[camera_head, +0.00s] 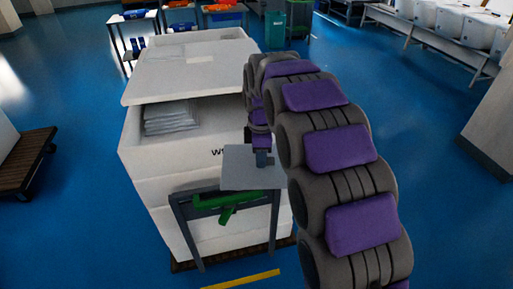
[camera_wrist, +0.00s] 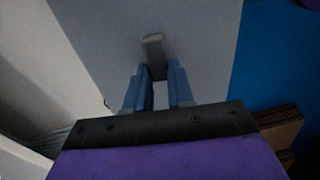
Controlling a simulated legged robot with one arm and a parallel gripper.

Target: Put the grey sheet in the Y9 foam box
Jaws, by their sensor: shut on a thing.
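My gripper (camera_head: 263,160) is shut on the grey sheet (camera_head: 240,172), a flat square panel in front of the white foam box's near wall. In the wrist view my blue fingers (camera_wrist: 158,85) close around a small grey tab on the sheet (camera_wrist: 190,35). The large white foam box (camera_head: 150,178) stands just behind and left of the sheet. Its lid (camera_head: 165,82) lies askew, leaving an opening at the front. Its printed label starts with "W"; the rest is hidden, so I cannot read Y9. Several grey sheets (camera_head: 172,118) lie stacked in the opening.
A dark-framed stand (camera_head: 187,232) with a green part (camera_head: 228,214) is below the sheet, against the box; whether the sheet touches it is unclear. The box stands on a brown pallet. Another pallet (camera_head: 25,160) is at left. Blue floor is clear on the right.

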